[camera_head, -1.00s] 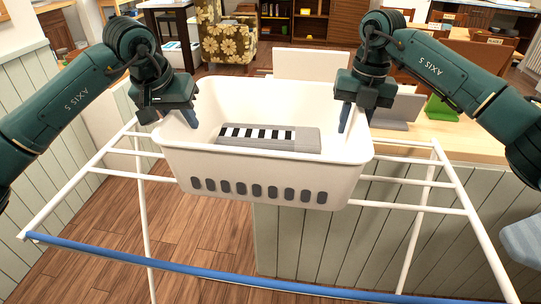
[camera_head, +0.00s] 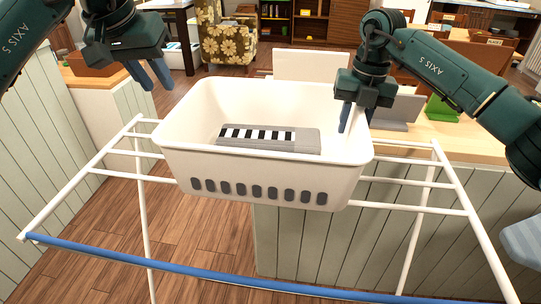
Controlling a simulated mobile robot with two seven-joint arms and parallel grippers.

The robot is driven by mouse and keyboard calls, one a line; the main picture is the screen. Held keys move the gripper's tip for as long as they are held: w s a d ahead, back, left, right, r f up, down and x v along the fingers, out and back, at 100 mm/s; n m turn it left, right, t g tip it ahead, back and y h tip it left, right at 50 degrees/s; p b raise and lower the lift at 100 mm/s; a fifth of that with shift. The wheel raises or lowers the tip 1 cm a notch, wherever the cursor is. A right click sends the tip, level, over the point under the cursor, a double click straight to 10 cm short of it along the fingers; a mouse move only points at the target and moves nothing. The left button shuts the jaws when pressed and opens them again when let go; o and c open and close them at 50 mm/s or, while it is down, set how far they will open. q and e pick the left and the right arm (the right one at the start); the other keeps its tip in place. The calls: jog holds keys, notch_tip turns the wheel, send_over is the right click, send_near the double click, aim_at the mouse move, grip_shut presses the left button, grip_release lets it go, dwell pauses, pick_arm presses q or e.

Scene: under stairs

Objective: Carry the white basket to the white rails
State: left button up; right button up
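The white basket (camera_head: 255,172) sits upright over the white rails (camera_head: 410,209), appearing to rest on them; its underside contact is hidden. A grey object with black and white stripes (camera_head: 268,139) lies inside it. My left gripper (camera_head: 154,88) is open and empty, above and left of the basket's left rim, clear of it. My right gripper (camera_head: 355,130) is at the basket's right rim, with one finger inside the wall and the other beyond it. Its fingers look apart, astride the rim.
A blue rail (camera_head: 220,282) crosses the front of the rack. A wooden counter (camera_head: 455,146) with a grey stand and a green object (camera_head: 441,109) lies behind on the right. A wood-topped cabinet (camera_head: 100,85) stands at the left. Wooden floor shows below.

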notch_tip(320, 180, up, 12)
jog(key=shift+d, duration=0.45)
jog(key=shift+s+f, duration=0.1)
jog(key=shift+f, duration=0.05)
